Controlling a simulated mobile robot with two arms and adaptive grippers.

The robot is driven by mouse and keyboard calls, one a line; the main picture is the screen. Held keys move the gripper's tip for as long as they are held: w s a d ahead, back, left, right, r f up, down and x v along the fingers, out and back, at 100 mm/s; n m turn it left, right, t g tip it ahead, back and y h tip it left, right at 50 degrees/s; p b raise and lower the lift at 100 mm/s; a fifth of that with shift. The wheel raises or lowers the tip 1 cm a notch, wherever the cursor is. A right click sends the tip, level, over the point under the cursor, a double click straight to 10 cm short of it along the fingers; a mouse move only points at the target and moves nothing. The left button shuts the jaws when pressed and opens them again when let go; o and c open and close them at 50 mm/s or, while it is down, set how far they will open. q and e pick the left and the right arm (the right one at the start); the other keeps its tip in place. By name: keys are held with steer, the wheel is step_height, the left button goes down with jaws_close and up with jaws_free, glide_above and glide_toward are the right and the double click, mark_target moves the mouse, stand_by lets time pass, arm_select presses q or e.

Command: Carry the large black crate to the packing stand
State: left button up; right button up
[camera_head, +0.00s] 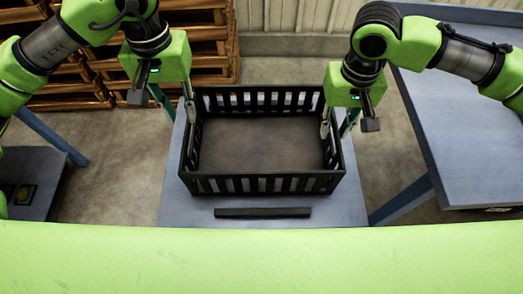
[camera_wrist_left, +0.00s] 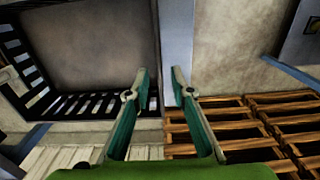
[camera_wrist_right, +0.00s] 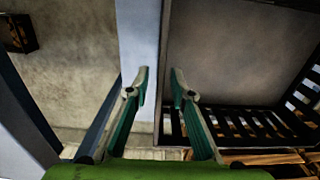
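The large black crate (camera_head: 262,184) is empty, with slatted walls, and sits level on a small blue-grey stand (camera_head: 190,215). My left gripper (camera_head: 181,112) is at the crate's left wall, and my right gripper (camera_head: 334,130) is at its right wall. In the left wrist view, the fingers (camera_wrist_left: 160,76) are apart, with the wall's edge between them. In the right wrist view, the fingers (camera_wrist_right: 159,74) are also apart around the wall's edge. Finger contact with the walls cannot be told. No surface in view is clearly marked as the packing stand.
A dark bar (camera_head: 262,212) lies in front of the crate. A larger blue-grey table (camera_head: 450,130) stands close on the right, its leg near the small stand. Wooden pallets (camera_head: 215,50) are stacked behind left. A low table (camera_head: 35,165) is at left. Bare floor shows between.

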step_height(320, 180, up, 6)
steer(key=shift+r, duration=0.1)
steer(key=shift+s, duration=0.1)
stand_by(0.6)
